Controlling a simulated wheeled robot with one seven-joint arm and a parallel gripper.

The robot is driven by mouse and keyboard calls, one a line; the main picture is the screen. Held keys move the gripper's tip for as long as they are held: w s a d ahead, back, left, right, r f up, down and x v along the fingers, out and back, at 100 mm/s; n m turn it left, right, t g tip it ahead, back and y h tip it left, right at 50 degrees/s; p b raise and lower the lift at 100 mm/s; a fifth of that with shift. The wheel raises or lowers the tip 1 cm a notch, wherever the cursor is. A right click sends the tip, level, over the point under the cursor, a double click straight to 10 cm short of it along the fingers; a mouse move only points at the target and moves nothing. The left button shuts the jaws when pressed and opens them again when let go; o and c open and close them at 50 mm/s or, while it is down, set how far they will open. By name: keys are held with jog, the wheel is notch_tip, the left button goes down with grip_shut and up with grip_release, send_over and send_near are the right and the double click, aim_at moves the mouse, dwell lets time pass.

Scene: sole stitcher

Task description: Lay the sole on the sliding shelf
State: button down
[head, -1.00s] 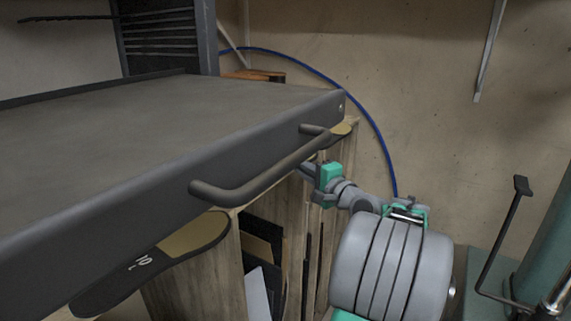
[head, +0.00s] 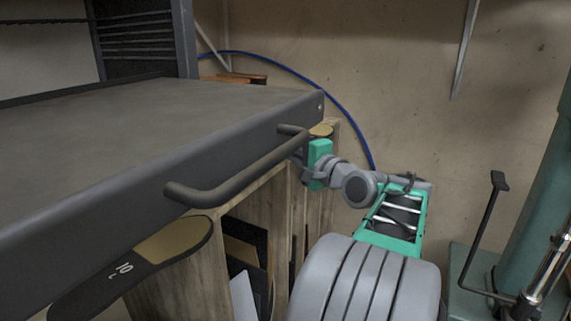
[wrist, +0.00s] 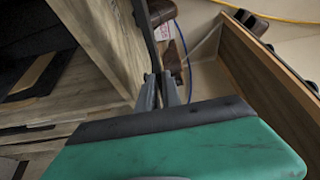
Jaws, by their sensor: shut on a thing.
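The sliding shelf (head: 130,125) is a wide dark grey slab with a bare top at the left of the head view. Its bar handle (head: 235,180) sticks out from the front edge. My gripper (wrist: 160,92) is shut on the handle, near its far end; the dark bar runs up from the fingertips in the wrist view. In the head view the shelf edge and handle partly hide the fingers. A black sole (head: 135,268) with a tan part and a white "10" shows below the shelf front.
A wooden rack (head: 290,215) with dark and grey sheets in its compartments stands below the shelf. A blue hose (head: 345,118) curves along the wall. A green machine column with a pedal lever (head: 490,225) stands at the right.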

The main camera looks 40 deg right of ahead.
jog(key=s+a+r+b, duration=0.1)
jog(key=s+a+r, duration=0.4)
jog(key=s, duration=0.4)
jog(key=shift+r, duration=0.15)
